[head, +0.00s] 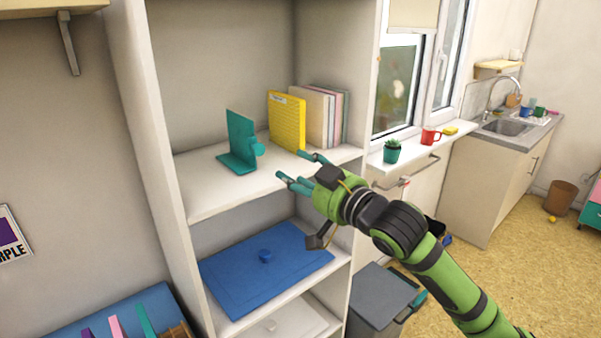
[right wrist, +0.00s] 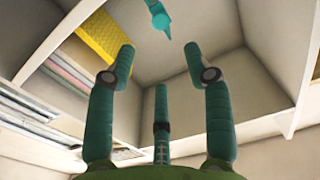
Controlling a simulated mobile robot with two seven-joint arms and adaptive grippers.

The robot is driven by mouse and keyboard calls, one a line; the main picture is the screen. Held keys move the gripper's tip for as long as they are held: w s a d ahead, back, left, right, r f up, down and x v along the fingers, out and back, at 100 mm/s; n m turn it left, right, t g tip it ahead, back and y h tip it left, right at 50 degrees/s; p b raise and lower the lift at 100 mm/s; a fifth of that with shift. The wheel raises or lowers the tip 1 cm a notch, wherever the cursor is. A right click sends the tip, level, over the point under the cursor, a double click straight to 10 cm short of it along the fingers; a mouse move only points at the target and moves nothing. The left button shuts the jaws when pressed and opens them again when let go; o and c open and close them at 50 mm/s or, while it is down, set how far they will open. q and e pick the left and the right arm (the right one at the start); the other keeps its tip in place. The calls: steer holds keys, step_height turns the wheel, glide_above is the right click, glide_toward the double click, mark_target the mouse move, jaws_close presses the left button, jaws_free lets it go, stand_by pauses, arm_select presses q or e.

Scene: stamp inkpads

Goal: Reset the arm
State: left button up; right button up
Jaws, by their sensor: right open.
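My right gripper (head: 299,172) is open and empty in the head view, at the front edge of the upper shelf (head: 215,197). Its green arm comes in from the lower right. In the right wrist view its teal fingers (right wrist: 165,75) are spread with nothing between them. A teal bookend (head: 240,142) stands on the shelf to the left, apart from the fingers; part of it shows at the top of the right wrist view (right wrist: 158,17). My left gripper is not in view.
A yellow book (head: 287,120) and several pale books (head: 322,115) stand behind the gripper. A blue board (head: 225,283) lies on the shelf below. A plant pot (head: 391,152) and red mug (head: 430,137) stand on the windowsill. A grey bin (head: 375,292) is below.

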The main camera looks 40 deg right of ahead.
stand_by(0.3)
